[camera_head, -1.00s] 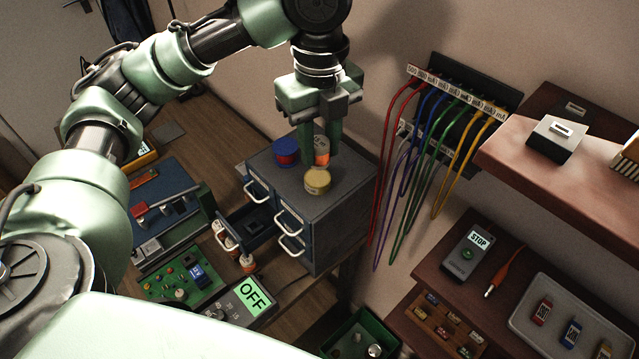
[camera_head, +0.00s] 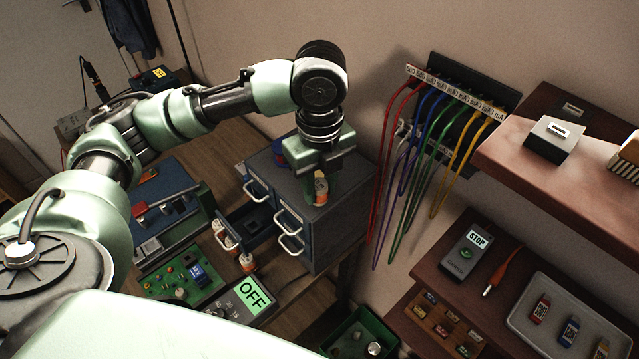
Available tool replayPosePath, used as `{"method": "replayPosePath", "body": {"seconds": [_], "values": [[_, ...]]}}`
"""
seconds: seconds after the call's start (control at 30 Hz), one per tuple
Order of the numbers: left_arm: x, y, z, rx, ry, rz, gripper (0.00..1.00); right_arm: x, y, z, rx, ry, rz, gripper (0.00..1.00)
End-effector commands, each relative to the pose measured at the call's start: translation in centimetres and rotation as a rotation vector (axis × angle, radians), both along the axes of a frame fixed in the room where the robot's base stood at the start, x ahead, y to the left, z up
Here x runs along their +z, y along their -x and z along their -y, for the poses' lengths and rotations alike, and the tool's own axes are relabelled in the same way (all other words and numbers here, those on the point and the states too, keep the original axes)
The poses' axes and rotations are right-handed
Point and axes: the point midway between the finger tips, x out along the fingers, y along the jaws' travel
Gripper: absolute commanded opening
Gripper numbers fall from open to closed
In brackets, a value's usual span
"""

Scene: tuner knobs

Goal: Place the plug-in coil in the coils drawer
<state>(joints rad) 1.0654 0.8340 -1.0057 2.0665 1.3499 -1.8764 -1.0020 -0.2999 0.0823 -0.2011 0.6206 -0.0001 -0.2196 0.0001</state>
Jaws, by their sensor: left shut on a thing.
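My left gripper (camera_head: 320,190) hangs down over the top of the grey-blue drawer cabinet (camera_head: 345,225). It is shut on an orange-and-white coil (camera_head: 321,187), partly hidden between the fingers. I cannot tell whether the coil touches the cabinet top. A blue coil (camera_head: 279,154) stands behind to the left, partly covered by the gripper. A lower-left drawer (camera_head: 252,228) of the cabinet is pulled out, its dark inside facing up. I cannot read a drawer label. My right gripper is not in view.
Left of the cabinet lie a green circuit board (camera_head: 180,278) and an OFF display (camera_head: 252,292). Coloured cables (camera_head: 410,150) hang on the wall to the right. Shelves (camera_head: 560,160) stand at the right, and a green bin (camera_head: 358,335) lies below.

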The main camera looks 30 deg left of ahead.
Motion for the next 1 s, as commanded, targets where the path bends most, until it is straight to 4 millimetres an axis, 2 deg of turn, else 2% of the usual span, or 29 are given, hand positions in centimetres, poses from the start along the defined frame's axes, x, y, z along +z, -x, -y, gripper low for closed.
{"method": "replayPosePath", "body": {"seconds": [0.07,0.1,0.17,0.57,0.77,1.0], "values": [[-0.2,0.0,0.0,0.000,0.000,-0.001,0.00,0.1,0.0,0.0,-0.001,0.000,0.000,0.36],[-0.3,0.0,0.0,0.000,0.000,-0.001,0.35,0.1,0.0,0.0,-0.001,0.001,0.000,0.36],[-0.2,0.0,0.0,0.000,0.000,-0.001,0.52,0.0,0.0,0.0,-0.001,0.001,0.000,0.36],[0.3,-0.1,0.0,0.001,0.000,0.002,0.52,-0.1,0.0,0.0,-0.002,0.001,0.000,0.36],[3.4,-0.2,0.0,0.000,0.001,0.005,0.52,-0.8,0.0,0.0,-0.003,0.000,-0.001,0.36],[8.9,-0.1,0.0,0.002,-0.002,0.006,0.52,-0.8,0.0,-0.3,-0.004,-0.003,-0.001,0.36]]}}
